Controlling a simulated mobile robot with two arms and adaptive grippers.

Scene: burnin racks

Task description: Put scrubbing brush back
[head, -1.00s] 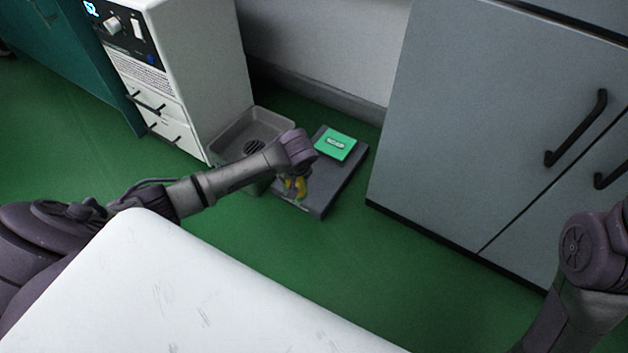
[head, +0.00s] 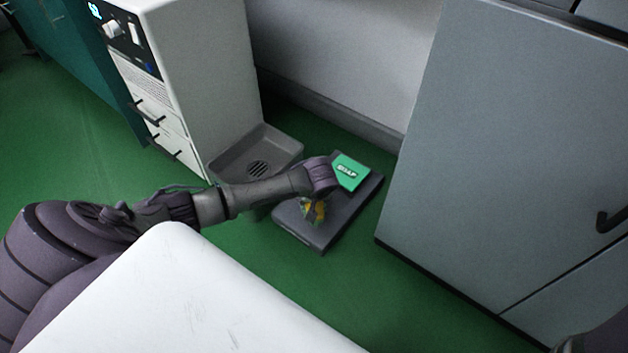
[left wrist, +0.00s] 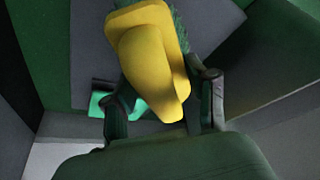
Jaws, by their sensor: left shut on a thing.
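The yellow scrubbing brush (left wrist: 155,60) with green bristles is between the fingers of my left gripper (left wrist: 165,105) in the left wrist view. The gripper is shut on it. In the head view the brush (head: 318,210) shows small below my left wrist, above the dark grey platform (head: 318,238). I cannot tell whether it touches the platform. My left gripper (head: 314,204) is mostly hidden by its own wrist there. A green box marked SOAP (head: 349,172) lies on the far part of the platform. My right gripper is out of view.
A grey basin (head: 228,160) with a drain stands left of the platform, beside a white cabinet (head: 190,70) with drawers. A large grey cabinet (head: 500,150) stands to the right. Green floor (head: 400,290) is clear in front of the platform.

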